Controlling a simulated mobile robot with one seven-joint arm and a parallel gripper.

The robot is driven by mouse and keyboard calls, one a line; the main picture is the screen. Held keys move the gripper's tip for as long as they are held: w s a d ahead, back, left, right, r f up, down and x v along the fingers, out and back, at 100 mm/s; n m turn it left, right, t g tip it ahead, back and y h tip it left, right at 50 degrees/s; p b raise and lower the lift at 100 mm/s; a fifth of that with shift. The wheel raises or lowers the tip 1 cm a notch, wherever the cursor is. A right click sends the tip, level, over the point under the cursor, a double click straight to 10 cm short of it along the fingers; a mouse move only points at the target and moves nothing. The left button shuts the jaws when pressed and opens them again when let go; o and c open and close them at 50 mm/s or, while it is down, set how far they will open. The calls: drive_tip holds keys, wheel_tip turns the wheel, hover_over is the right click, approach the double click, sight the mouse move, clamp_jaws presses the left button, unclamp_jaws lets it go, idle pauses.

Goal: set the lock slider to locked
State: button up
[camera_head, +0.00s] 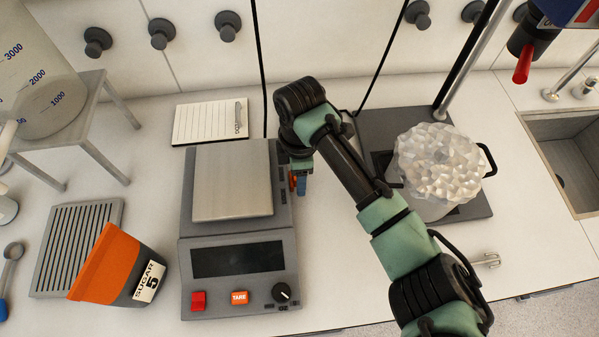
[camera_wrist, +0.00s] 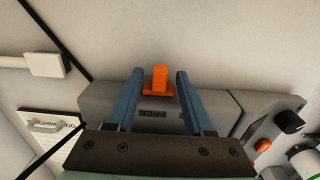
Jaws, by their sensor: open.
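The lock slider is a small orange tab (camera_wrist: 160,78) on the side of the grey scale (camera_wrist: 226,104), with an illegible label beside it in the wrist view. In the head view the scale (camera_head: 240,225) stands left of my arm, and my gripper (camera_head: 301,184) hangs at its right side. A bit of orange shows there beside the fingers, but the slider is mostly hidden. My gripper (camera_wrist: 160,73) is open in the wrist view, its two blue fingers on either side of the tab with a gap each side. I cannot tell which setting the slider is at.
A tilted orange sugar tub (camera_head: 108,263) is left of the scale, and a notepad (camera_head: 210,121) lies behind it. A clear vessel heaped with crystal-like pieces (camera_head: 440,162) stands on a dark base to the right. A sink (camera_head: 570,150) is at far right.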

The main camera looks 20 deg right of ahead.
clamp_jaws()
idle(1.3)
